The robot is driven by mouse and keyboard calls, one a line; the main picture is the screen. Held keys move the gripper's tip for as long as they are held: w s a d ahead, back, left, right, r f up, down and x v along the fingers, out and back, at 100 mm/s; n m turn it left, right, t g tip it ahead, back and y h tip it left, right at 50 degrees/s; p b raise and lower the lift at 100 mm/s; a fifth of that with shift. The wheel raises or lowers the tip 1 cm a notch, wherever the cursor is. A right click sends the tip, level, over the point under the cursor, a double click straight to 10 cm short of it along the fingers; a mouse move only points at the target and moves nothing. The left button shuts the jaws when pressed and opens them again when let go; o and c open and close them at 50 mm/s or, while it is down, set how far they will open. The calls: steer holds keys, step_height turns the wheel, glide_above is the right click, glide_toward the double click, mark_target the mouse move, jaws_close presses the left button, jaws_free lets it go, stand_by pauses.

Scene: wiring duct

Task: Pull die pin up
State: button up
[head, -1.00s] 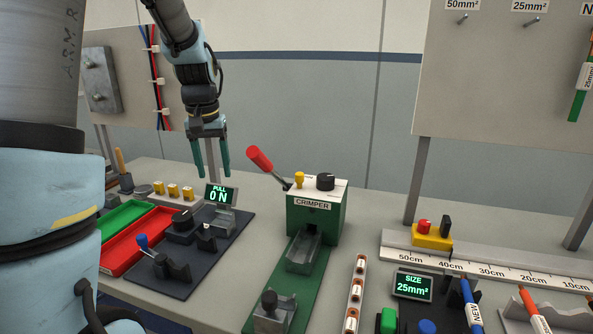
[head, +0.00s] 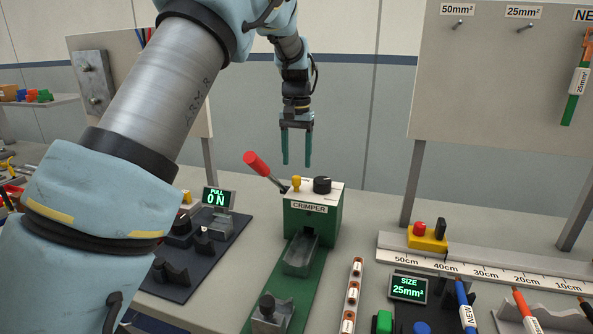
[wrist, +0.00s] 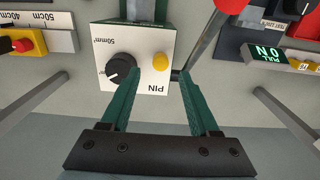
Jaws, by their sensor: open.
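The die pin (head: 296,183) is a small yellow knob on the white top of the green crimper (head: 312,222). It also shows in the wrist view (wrist: 160,62), beside the printed word PIN. My gripper (head: 297,164) is open and empty, pointing down above the crimper, apart from it. A black dial (head: 322,185) stands next to the pin and is partly covered by the left finger in the wrist view.
A red-handled lever (head: 257,164) rises from the crimper's left side, close to the pin. A pull tester with a "0 N" display (head: 215,198) stands at left. A ruler (head: 480,269) and size display (head: 408,289) lie at right.

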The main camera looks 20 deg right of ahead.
mark_target(296, 176)
steer(key=shift+f+p, duration=0.65)
steer(key=shift+f, duration=1.95)
jaws_close()
